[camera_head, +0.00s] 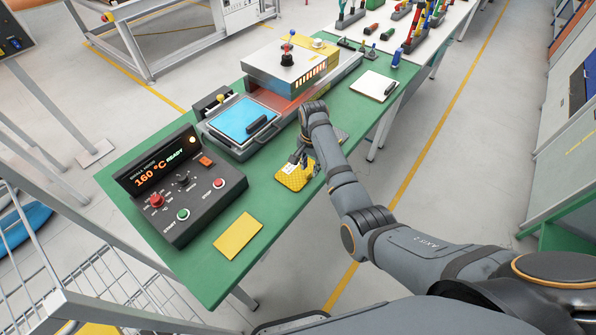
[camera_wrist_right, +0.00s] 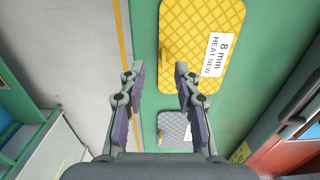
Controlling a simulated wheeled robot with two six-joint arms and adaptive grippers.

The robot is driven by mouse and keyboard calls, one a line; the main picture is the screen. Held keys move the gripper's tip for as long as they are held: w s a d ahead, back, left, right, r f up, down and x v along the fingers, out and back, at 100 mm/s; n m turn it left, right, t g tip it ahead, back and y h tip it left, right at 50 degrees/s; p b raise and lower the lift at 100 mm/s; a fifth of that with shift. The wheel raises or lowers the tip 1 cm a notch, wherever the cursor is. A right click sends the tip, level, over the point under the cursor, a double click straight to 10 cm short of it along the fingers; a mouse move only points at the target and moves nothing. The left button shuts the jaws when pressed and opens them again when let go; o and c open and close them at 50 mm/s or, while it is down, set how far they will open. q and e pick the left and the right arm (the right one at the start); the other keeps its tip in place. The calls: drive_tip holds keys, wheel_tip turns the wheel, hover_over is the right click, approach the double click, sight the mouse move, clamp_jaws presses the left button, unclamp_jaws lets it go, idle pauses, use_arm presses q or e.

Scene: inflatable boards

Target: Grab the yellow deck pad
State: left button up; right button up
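The yellow deck pad (camera_head: 292,180) lies flat on the green table near its right edge, with a quilted pattern. In the right wrist view the pad (camera_wrist_right: 200,25) fills the top middle, with a white label reading "8 mm HEAT NEW" and a yellow tab at its left edge. My right gripper (camera_head: 303,158) is at the pad's far side in the head view and partly covers it. In the wrist view the right gripper (camera_wrist_right: 159,72) is open with nothing between its fingers. Whether it touches the pad cannot be told. My left gripper is not in view.
A grey quilted pad (camera_wrist_right: 172,127) lies close to the yellow one. A control box (camera_head: 182,190) reading 160 °C, a yellow sheet (camera_head: 238,236), a blue-topped plate (camera_head: 241,119) and a white board (camera_head: 374,86) are on the green table (camera_head: 268,202). My arm crosses its right edge.

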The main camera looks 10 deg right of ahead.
sight(309, 174)
drive_tip(key=f, duration=0.4)
drive_tip(key=shift+w+f, duration=0.25)
drive_tip(key=shift+w, duration=0.05)
clamp_jaws()
